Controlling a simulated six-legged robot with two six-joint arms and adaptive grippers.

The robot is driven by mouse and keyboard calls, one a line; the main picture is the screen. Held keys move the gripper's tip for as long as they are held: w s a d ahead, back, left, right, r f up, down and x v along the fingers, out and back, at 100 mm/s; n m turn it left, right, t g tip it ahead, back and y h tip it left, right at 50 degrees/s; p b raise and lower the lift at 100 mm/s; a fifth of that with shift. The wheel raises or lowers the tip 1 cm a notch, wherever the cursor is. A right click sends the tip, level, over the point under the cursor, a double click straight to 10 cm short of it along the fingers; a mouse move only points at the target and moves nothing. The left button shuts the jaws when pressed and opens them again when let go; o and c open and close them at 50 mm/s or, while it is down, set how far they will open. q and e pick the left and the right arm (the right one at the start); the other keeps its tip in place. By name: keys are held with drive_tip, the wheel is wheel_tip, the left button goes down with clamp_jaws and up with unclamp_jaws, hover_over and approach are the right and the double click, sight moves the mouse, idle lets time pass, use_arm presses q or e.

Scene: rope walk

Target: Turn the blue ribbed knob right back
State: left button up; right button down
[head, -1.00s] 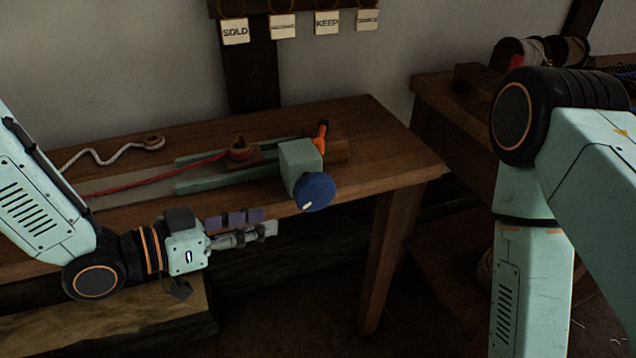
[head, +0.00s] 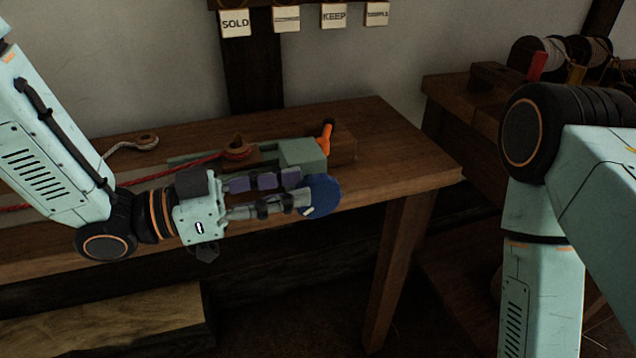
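The blue ribbed knob (head: 325,194) sits on the front of a pale green block (head: 304,154) at the bench's front edge. A small light mark shows low on its face. My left gripper (head: 304,189) reaches in from the left, its two fingers apart, with the tips at the knob's left side. One finger is above the other in the picture. I cannot tell whether the tips touch the knob. My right arm stands at the right; its gripper is out of view.
An orange handle (head: 326,138) stands up behind the block. A red rope (head: 190,163) runs left from a wooden hook piece (head: 236,150). A white rope (head: 130,147) lies behind. A second bench (head: 450,95) with spools stands right. Tags hang on the wall.

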sight(301, 186)
use_arm(q)
drive_tip(key=shift+b+x, duration=0.3)
drive_tip(key=shift+x, duration=1.95)
clamp_jaws()
